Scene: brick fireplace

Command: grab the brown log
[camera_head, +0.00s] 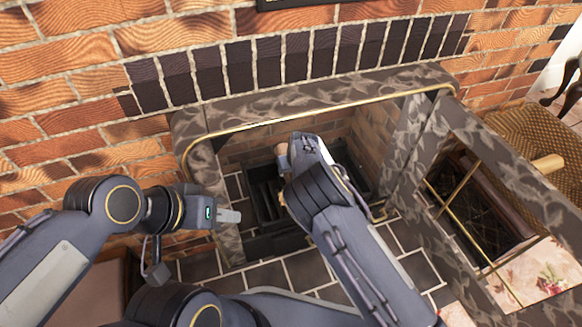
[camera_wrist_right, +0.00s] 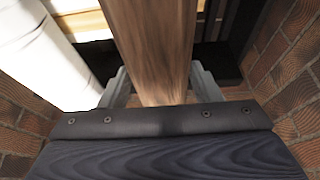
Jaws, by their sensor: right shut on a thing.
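The brown log (camera_wrist_right: 150,45) shows wood grain and runs away from the camera in the right wrist view. My right gripper (camera_wrist_right: 161,88) is shut on it, with one finger on each side of it. In the head view my right arm reaches into the fireplace opening, and the hand hides most of what it holds. A small tan piece (camera_head: 283,156) shows beside that hand; I cannot tell if it is the log's end. My left gripper (camera_head: 229,215) is left of the opening, apart from the log. Its fingers are seen edge-on, so their gap does not show.
A dark grate (camera_head: 264,197) lies in the fireplace, framed by a mottled stone surround (camera_head: 290,101). A framed glass door (camera_head: 400,185) stands open at the right. A woven basket (camera_head: 510,128) is beyond it. A whitish rounded thing (camera_wrist_right: 45,60) is close left of the log.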

